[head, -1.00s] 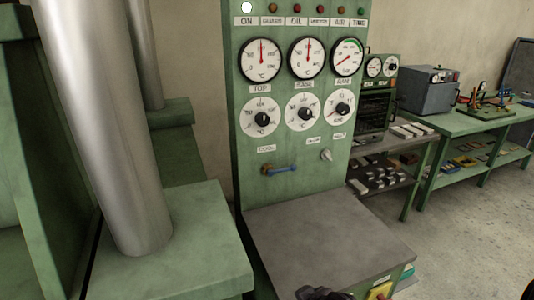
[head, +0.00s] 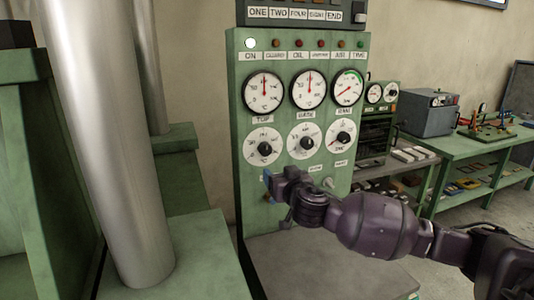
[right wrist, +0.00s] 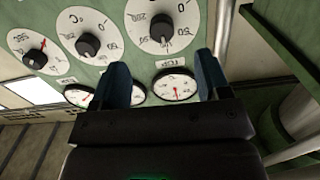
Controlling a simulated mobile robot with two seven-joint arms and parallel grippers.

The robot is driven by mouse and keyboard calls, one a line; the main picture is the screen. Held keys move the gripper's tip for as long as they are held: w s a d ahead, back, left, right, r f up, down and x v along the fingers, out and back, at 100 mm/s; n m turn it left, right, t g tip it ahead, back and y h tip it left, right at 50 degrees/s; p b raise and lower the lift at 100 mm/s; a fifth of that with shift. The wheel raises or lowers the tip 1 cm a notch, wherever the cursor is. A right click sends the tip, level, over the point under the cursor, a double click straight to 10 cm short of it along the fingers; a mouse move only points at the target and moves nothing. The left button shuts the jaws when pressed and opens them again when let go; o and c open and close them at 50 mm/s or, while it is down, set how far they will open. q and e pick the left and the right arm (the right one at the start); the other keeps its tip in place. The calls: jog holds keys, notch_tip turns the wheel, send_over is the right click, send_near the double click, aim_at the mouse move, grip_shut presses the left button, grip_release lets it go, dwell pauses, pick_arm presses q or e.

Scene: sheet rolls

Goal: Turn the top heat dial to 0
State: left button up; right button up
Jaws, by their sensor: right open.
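The top heat dial (head: 264,148) is a black knob on a white scale disc, under the leftmost gauge on the green panel (head: 240,190). In the right wrist view the dial (right wrist: 162,28) shows upside down at the upper middle; its exact setting is too small to read. My right gripper (head: 268,178) is in front of the panel just below this dial, apart from it. In the right wrist view its two blue fingers (right wrist: 162,72) are spread with nothing between them. My left gripper is in neither view.
The base dial (head: 305,144) and a third dial (head: 342,138) sit to the right, with gauges above. A small grey switch (head: 328,182) is lower right. My right arm hides the lower panel. A grey ledge (head: 300,270) juts out below; a steel column (head: 100,150) stands left.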

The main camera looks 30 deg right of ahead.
aim_at(267, 151)
jog(key=x, duration=0.4)
jog(key=r+p+x, duration=0.1)
jog(key=x, duration=0.2)
jog(key=r+p+x, duration=0.1)
jog(key=x, duration=0.3)
jog(key=shift+w+d+r, duration=0.1)
jog(key=shift+w+d, duration=0.2)
jog(key=c, duration=0.9)
jog(key=shift+c, duration=0.2)
